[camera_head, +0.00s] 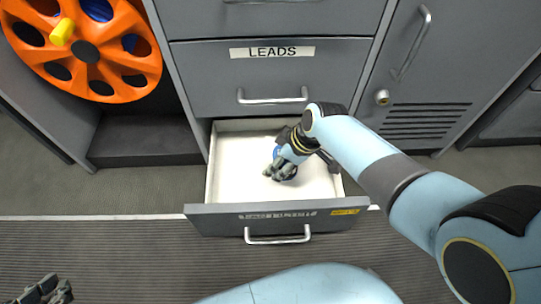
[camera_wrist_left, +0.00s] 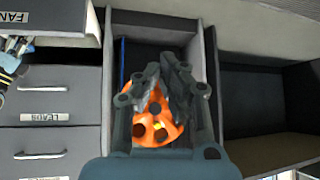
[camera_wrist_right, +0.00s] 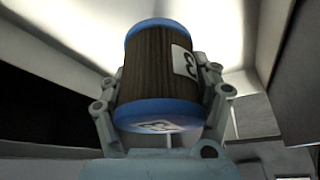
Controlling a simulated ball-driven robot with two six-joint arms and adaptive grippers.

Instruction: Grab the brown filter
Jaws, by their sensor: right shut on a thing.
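The brown filter (camera_wrist_right: 158,65) is a ribbed brown cylinder with blue end caps and a white numbered label. In the right wrist view it stands between the two fingers of my right gripper (camera_wrist_right: 162,95), which is shut on it. In the head view my right gripper (camera_head: 280,170) is inside the open drawer and hides most of the filter; only bits of blue show. My left gripper (camera_head: 45,292) is at the bottom left corner of the head view, away from the drawer. In the left wrist view its fingers (camera_wrist_left: 166,75) are close together, with nothing clearly held.
The open drawer (camera_head: 232,150) has a white interior, with walls around my right gripper. A closed drawer marked LEADS (camera_head: 272,75) is above it. A cabinet door (camera_head: 420,60) is at the right. An orange wheel (camera_head: 120,60) stands in a bay at the left.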

